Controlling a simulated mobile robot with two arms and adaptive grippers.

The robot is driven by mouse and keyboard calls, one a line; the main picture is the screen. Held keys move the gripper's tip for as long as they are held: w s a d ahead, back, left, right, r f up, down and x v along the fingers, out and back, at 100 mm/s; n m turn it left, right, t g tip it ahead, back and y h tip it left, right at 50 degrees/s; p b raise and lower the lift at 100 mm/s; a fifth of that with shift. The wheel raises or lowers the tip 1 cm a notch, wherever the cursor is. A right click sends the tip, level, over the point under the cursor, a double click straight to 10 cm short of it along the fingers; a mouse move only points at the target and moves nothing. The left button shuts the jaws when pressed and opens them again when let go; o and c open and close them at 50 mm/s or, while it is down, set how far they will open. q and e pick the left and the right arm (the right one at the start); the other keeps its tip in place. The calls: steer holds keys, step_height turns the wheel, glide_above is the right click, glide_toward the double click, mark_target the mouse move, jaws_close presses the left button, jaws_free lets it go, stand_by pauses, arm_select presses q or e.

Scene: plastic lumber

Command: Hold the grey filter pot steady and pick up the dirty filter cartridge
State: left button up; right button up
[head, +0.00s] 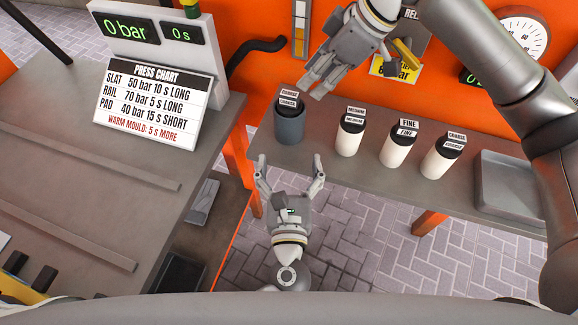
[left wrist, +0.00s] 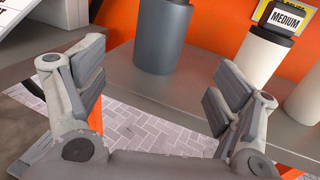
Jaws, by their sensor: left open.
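The grey filter pot (head: 290,128) stands upright on the grey shelf. It also shows in the left wrist view (left wrist: 158,40). A dark-topped cartridge (head: 291,109) with tags that seem to read COARSE sits in the pot's mouth; its lower part is hidden. My left gripper (head: 290,160) is open and empty, just in front of the pot, with fingers spread to either side and not touching it. In the left wrist view its pads (left wrist: 158,65) frame the pot from the near side. My right gripper (head: 314,88) is above and right of the pot, pointing down-left; its finger gap is unclear.
Three white cartridges with black caps, tagged MEDIUM (head: 348,140), FINE (head: 397,150) and COARSE (head: 440,160), stand right of the pot. A grey tray (head: 508,187) lies at the shelf's right end. An orange panel (head: 265,70) rises behind; a press chart (head: 152,105) stands left.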

mark_target(289, 135)
arm_select(q)
steer(key=w, duration=1)
steer(key=shift+w, duration=0.15)
steer(key=c, duration=1.2)
steer(key=shift+c, duration=0.2)
